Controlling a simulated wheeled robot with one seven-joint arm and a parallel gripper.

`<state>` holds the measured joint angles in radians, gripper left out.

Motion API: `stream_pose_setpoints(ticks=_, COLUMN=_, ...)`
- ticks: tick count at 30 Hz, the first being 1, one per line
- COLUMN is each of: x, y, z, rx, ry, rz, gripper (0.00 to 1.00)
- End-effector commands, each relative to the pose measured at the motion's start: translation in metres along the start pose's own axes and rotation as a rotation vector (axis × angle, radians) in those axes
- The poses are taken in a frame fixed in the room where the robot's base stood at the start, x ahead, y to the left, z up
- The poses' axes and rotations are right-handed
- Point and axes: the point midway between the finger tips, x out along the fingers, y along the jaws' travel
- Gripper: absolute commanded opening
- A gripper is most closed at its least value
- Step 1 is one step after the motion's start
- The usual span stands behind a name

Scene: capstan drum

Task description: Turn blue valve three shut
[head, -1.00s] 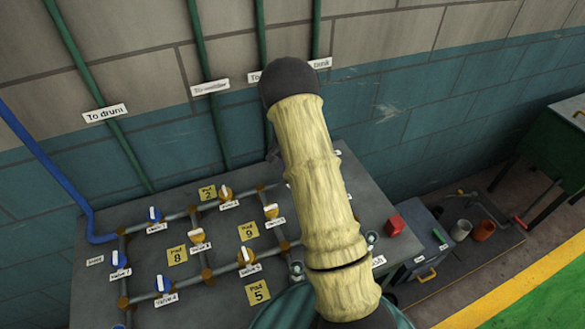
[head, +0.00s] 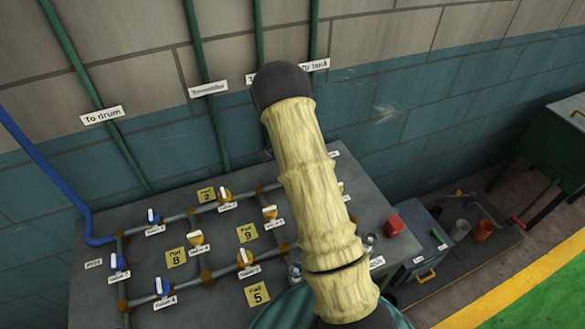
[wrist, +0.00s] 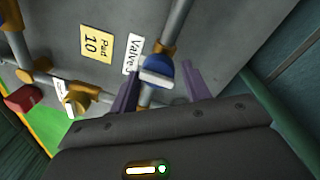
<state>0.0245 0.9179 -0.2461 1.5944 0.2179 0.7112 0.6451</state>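A blue valve (wrist: 160,72) with a white bar on its handle sits on a grey pipe in the wrist view. The label beside it (wrist: 133,54) reads "Valve" and a partly unclear character, perhaps 3. The white bar appears to lie across the pipe. My gripper (wrist: 160,80) is open, its two purple fingers on either side of the blue handle. I cannot tell whether either finger touches it. In the head view my arm hides the gripper and this valve.
Other blue valves (head: 152,217) (head: 117,262) (head: 162,287) and orange valves (head: 245,258) stand on the panel's pipes at left. Yellow pad labels (head: 257,296) lie between them; "Pad 10" (wrist: 96,43) is near the gripper. A red block (head: 394,226) is at the panel's right edge.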

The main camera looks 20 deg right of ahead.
Motion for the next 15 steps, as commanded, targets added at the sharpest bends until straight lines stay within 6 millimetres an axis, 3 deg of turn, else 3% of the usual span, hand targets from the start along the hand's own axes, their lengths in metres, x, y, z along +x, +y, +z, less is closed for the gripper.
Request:
stream_pose_setpoints(ticks=11, x=-0.001, y=0.004, z=-0.004, rx=0.008, ry=-0.001, rz=0.0, gripper=0.59)
stream_pose_setpoints(ticks=15, x=-0.011, y=0.004, z=-0.004, rx=0.008, ry=-0.001, rz=-0.001, gripper=0.59)
